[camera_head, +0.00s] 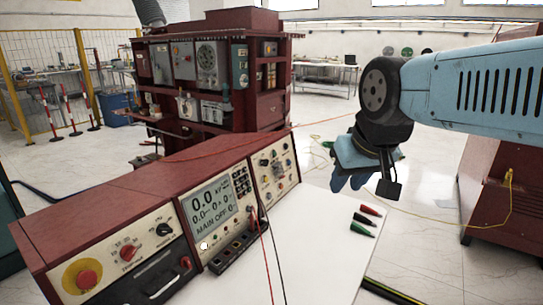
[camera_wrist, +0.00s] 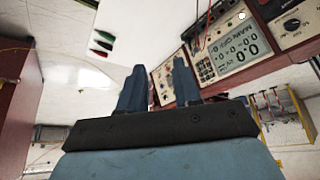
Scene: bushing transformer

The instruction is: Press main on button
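The red control console (camera_head: 120,195) stands on a white table in the head view. Its screen (camera_head: 214,206) reads "0.0" and "MAIN OFF 0". A panel of small coloured knobs and buttons (camera_head: 274,170) is at its right end; the labels are too small to read, so I cannot tell which is the main on button. My gripper (camera_head: 348,183) hangs right of this panel, apart from it, fingers pointing down. In the wrist view my gripper (camera_wrist: 159,78) has its two blue fingers apart and empty. The button panel (camera_wrist: 166,78) shows partly between and behind them.
A red emergency stop (camera_head: 83,279) is on the console's left. Red and black leads (camera_head: 268,250) run from its front. Several red, green and black clips (camera_head: 364,222) lie on the white table (camera_head: 325,250). A large red cabinet (camera_head: 215,75) stands behind.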

